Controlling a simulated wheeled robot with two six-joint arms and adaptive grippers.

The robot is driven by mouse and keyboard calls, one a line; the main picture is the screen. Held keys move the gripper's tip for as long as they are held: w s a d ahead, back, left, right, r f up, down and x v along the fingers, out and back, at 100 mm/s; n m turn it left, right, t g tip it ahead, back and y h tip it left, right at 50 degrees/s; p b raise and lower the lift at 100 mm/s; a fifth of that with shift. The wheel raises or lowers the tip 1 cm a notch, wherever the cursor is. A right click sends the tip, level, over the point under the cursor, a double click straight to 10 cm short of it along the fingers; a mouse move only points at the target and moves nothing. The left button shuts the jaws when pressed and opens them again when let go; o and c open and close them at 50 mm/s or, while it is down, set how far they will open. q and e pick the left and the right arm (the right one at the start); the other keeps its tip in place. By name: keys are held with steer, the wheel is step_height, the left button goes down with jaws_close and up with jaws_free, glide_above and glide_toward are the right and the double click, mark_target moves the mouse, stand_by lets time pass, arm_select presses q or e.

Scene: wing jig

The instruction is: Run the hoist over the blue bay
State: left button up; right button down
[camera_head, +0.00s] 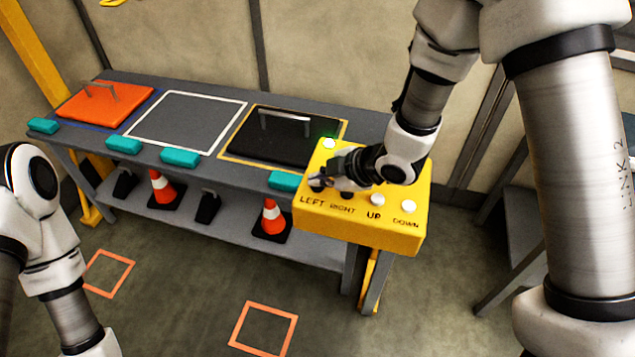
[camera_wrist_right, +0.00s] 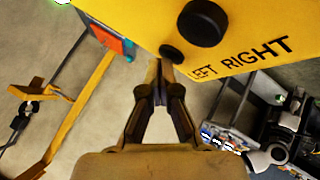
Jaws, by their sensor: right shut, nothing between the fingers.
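The yellow control box (camera_head: 365,232) has buttons marked LEFT, RIGHT, UP and DOWN, and a lit green lamp (camera_head: 330,143). My right gripper (camera_head: 318,184) is shut and empty, with its tips at the LEFT button. In the right wrist view the fingertips (camera_wrist_right: 161,68) are close to the dark LEFT button (camera_wrist_right: 171,52); I cannot tell if they press it. The RIGHT button (camera_wrist_right: 203,20) is beside it. The blue-edged bay (camera_head: 94,127) at the bench's left end holds an orange plate (camera_head: 98,105) with a handle. A yellow part (camera_head: 112,3) at the top edge may belong to the hoist.
The white-outlined bay (camera_head: 185,120) is empty. The yellow-outlined bay (camera_head: 228,151) holds a black handled plate (camera_head: 275,139). Teal blocks (camera_head: 180,158) line the bench front. Cones (camera_head: 272,217) stand on the lower shelf. Orange squares (camera_head: 263,328) mark the open floor.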

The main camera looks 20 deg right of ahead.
stand_by(0.4)
steer(key=shift+r+p, duration=0.8)
steer(key=shift+r, duration=0.05)
step_height(320, 180, up, 5)
steer(key=p, duration=0.4)
steer(key=shift+r, duration=0.1)
stand_by(2.3)
